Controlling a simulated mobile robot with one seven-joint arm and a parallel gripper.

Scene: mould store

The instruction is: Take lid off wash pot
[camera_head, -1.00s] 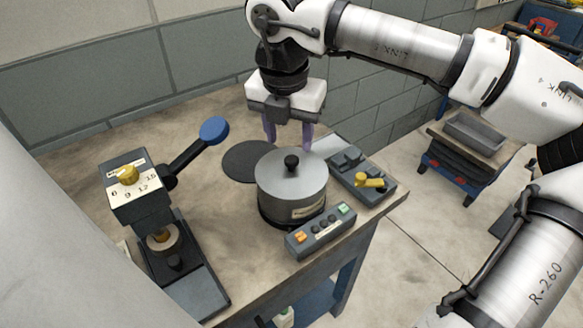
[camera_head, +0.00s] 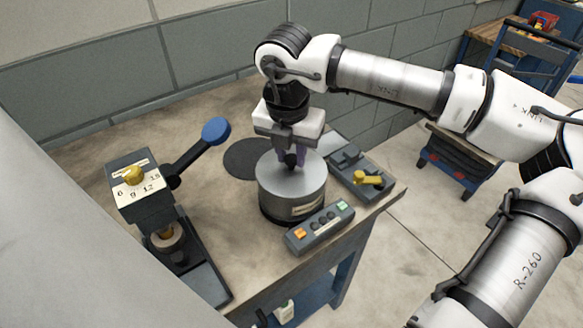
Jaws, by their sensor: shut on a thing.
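The wash pot (camera_head: 292,197) is a grey metal cylinder with a label, standing upright on a dark base near the right end of the bench. Its flat metal lid (camera_head: 272,174) rests on top of it. My gripper (camera_head: 291,163) points down over the middle of the lid. I see no gap between lid and pot.
A round dark mat (camera_head: 243,158) lies on the bench (camera_head: 100,190) behind and left of the pot. A button box (camera_head: 320,228) stands in front, and a dark fixture with a yellow handle (camera_head: 369,179) at right. A press with a blue-knobbed lever (camera_head: 214,131) stands left.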

